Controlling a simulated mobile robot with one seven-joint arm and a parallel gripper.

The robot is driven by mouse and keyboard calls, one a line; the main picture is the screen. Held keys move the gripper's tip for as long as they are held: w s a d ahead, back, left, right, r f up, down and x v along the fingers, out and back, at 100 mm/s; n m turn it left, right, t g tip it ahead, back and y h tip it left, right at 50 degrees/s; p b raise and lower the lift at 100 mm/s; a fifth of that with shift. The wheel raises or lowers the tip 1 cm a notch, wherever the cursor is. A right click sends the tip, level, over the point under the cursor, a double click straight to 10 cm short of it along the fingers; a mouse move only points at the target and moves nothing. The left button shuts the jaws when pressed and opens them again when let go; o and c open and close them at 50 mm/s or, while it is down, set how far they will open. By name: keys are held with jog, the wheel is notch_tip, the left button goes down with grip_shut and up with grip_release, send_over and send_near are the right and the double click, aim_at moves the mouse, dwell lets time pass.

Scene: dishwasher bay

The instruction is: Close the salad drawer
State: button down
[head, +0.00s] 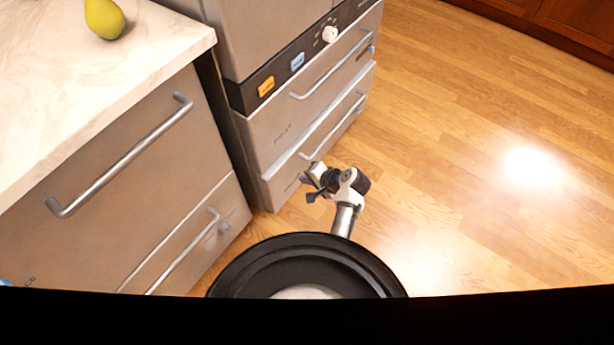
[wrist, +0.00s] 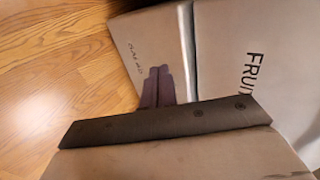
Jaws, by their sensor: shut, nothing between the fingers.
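The salad drawer (head: 287,184) is the low steel drawer of the tall unit, below a wider drawer front. A pale strip along its top edge suggests it stands out slightly. Its bar handle (head: 335,127) runs along the front. In the wrist view the salad drawer (wrist: 150,32) carries a small label reading SALAD, beside the panel marked FRUIT (wrist: 235,50). My gripper (head: 309,182) is at the lower drawer's front, near the handle's left end. Its shut, empty fingers (wrist: 158,88) overlap the salad front in the wrist view. I cannot tell whether they touch it.
The fruit drawer (head: 285,125) is above, under a control strip with a knob (head: 330,34) and coloured buttons. A counter (head: 90,85) with a yellow-green pear (head: 104,18) and a steel-fronted cabinet (head: 130,165) stand at left. Wooden floor (head: 470,150) is clear at right.

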jog(key=w+a+f, duration=0.3)
jog(key=w+a, duration=0.1)
jog(key=a, duration=0.2)
jog(key=shift+w+a+f, duration=0.35)
jog(key=shift+w+f, duration=0.05)
jog(key=shift+w+a+r+b, duration=0.15)
jog(key=shift+w+a+b, duration=0.15)
jog(key=shift+w+a, duration=0.8)
jog(key=shift+s+a, duration=0.15)
jog(key=shift+s, duration=0.1)
